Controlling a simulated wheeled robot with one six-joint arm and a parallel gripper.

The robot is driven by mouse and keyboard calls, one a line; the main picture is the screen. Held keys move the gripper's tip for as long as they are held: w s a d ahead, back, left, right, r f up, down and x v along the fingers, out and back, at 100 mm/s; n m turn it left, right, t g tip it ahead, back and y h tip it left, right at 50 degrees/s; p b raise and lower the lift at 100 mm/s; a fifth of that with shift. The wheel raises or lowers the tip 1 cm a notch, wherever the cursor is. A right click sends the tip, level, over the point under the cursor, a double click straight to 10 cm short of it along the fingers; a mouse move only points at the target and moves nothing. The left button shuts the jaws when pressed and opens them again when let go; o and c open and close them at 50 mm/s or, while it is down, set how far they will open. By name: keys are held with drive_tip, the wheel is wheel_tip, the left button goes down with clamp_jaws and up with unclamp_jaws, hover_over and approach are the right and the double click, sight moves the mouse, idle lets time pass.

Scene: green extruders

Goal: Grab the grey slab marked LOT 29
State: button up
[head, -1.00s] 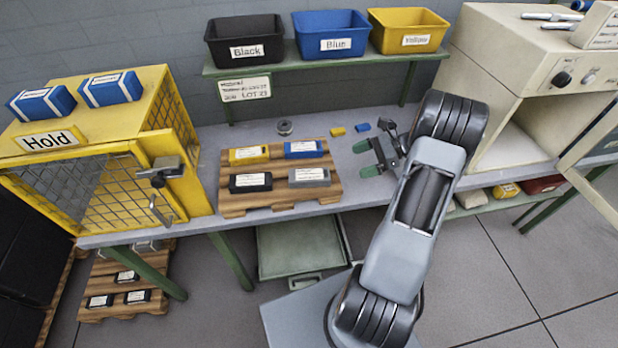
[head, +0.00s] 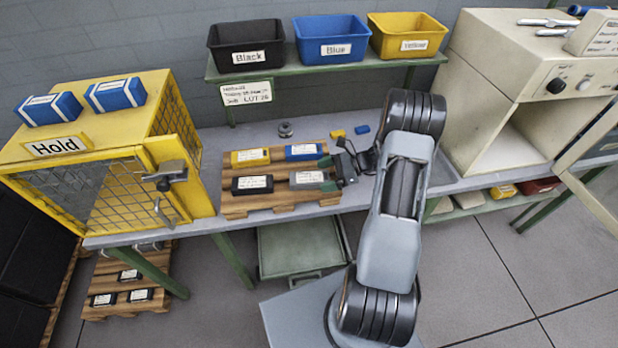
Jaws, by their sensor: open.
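The grey slab (head: 302,178) with a white label lies at the front right of a small wooden pallet (head: 240,206) on the bench. Its label is too small to read. My gripper (head: 327,174) is open at the slab's right end, its green-tipped fingers pointing left, one towards the back and one towards the front. I cannot tell whether the fingertips reach around the slab or touch it. The slab's right end is partly covered by the gripper.
A black slab (head: 252,184) lies left of the grey one, a yellow slab (head: 250,156) and a blue slab (head: 303,151) behind. A yellow Hold cage (head: 185,165) stands left, a cream oven-like machine (head: 500,90) right. Black, blue and yellow bins stand on the shelf (head: 290,74) above.

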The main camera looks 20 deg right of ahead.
drive_tip(key=shift+x, duration=0.75)
drive_tip(key=c, duration=1)
drive_tip(key=shift+c, duration=0.8)
drive_tip(key=shift+r, duration=0.15)
